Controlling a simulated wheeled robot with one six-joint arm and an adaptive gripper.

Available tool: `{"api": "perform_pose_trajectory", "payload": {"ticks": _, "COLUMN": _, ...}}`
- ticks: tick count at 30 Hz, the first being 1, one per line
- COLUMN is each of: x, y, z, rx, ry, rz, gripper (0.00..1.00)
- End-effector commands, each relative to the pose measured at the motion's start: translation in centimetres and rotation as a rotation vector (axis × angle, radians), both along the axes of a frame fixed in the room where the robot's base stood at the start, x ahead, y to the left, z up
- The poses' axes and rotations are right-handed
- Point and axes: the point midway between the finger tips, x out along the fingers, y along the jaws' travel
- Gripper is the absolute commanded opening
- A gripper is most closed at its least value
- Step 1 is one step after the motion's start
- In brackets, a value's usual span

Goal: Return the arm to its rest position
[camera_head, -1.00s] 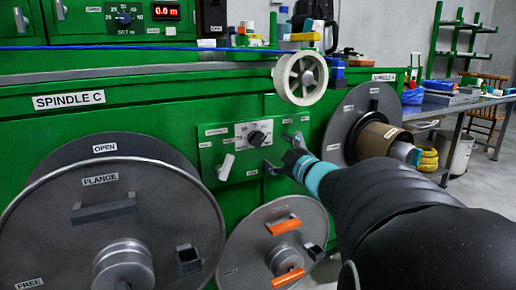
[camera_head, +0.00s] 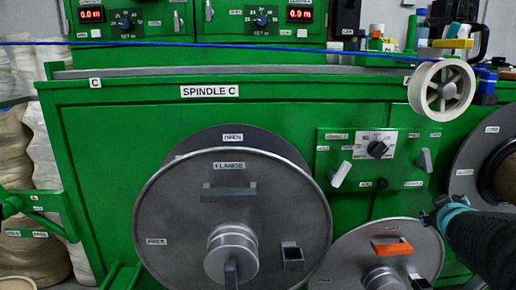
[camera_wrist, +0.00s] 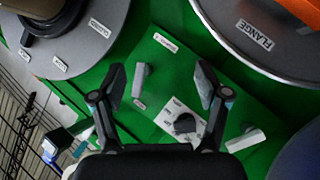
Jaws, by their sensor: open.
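My gripper (camera_head: 440,208) is at the right edge of the head view, in front of the green machine and low to the right of the control panel. My dark arm runs from it to the lower right corner. In the wrist view my gripper (camera_wrist: 162,88) has its two fingers spread wide with nothing between them. Beyond the fingers lies the control panel (camera_wrist: 165,65) with a black knob (camera_wrist: 185,123) and pale levers. The fingers look apart from the panel.
A blue cable (camera_head: 250,45) runs across the top. Pale sacks (camera_head: 45,180) stand left.

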Motion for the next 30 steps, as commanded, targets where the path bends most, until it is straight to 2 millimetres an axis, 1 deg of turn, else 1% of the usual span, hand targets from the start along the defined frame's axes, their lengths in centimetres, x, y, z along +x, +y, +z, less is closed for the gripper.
{"api": "perform_pose_trajectory", "payload": {"ticks": 1, "x": -1.3, "y": 0.1, "z": -0.6, "rx": 0.046, "ry": 0.038, "rz": -0.060, "gripper": 0.75}}
{"api": "perform_pose_trajectory", "payload": {"ticks": 2, "x": -2.1, "y": 0.3, "z": -1.1, "rx": 0.078, "ry": 0.062, "rz": -0.098, "gripper": 0.75}}
{"api": "perform_pose_trajectory", "payload": {"ticks": 5, "x": -5.1, "y": 1.8, "z": -2.6, "rx": 0.190, "ry": 0.147, "rz": -0.206, "gripper": 0.75}}
{"api": "perform_pose_trajectory", "payload": {"ticks": 6, "x": -6.3, "y": 2.8, "z": -3.2, "rx": 0.238, "ry": 0.183, "rz": -0.242, "gripper": 0.75}}
{"api": "perform_pose_trajectory", "payload": {"ticks": 8, "x": -8.1, "y": 4.7, "z": -3.8, "rx": 0.311, "ry": 0.238, "rz": -0.285, "gripper": 0.75}}
{"api": "perform_pose_trajectory", "payload": {"ticks": 9, "x": -9.3, "y": 6.2, "z": -4.2, "rx": 0.361, "ry": 0.276, "rz": -0.308, "gripper": 0.75}}
{"api": "perform_pose_trajectory", "payload": {"ticks": 11, "x": -11.2, "y": 8.8, "z": -4.6, "rx": 0.436, "ry": 0.333, "rz": -0.331, "gripper": 0.75}}
{"api": "perform_pose_trajectory", "payload": {"ticks": 12, "x": -12.5, "y": 10.7, "z": -4.7, "rx": 0.484, "ry": 0.375, "rz": -0.339, "gripper": 0.75}}
{"api": "perform_pose_trajectory", "payload": {"ticks": 14, "x": -14.4, "y": 13.8, "z": -4.7, "rx": 0.556, "ry": 0.433, "rz": -0.338, "gripper": 0.75}}
{"api": "perform_pose_trajectory", "payload": {"ticks": 15, "x": -15.6, "y": 15.8, "z": -4.6, "rx": 0.597, "ry": 0.470, "rz": -0.330, "gripper": 0.75}}
{"api": "perform_pose_trajectory", "payload": {"ticks": 17, "x": -17.3, "y": 18.7, "z": -4.2, "rx": 0.651, "ry": 0.517, "rz": -0.307, "gripper": 0.75}}
{"api": "perform_pose_trajectory", "payload": {"ticks": 18, "x": -18.3, "y": 20.6, "z": -3.8, "rx": 0.680, "ry": 0.543, "rz": -0.284, "gripper": 0.75}}
{"api": "perform_pose_trajectory", "payload": {"ticks": 21, "x": -20.0, "y": 24.2, "z": -2.4, "rx": 0.722, "ry": 0.571, "rz": -0.210, "gripper": 0.75}}
{"api": "perform_pose_trajectory", "payload": {"ticks": 24, "x": -20.6, "y": 26.4, "z": -0.7, "rx": 0.719, "ry": 0.552, "rz": -0.128, "gripper": 0.75}}
{"api": "perform_pose_trajectory", "payload": {"ticks": 27, "x": -20.9, "y": 27.7, "z": 0.8, "rx": 0.700, "ry": 0.537, "rz": -0.065, "gripper": 0.75}}
{"api": "perform_pose_trajectory", "payload": {"ticks": 30, "x": -21.0, "y": 28.4, "z": 1.5, "rx": 0.690, "ry": 0.532, "rz": -0.029, "gripper": 0.75}}
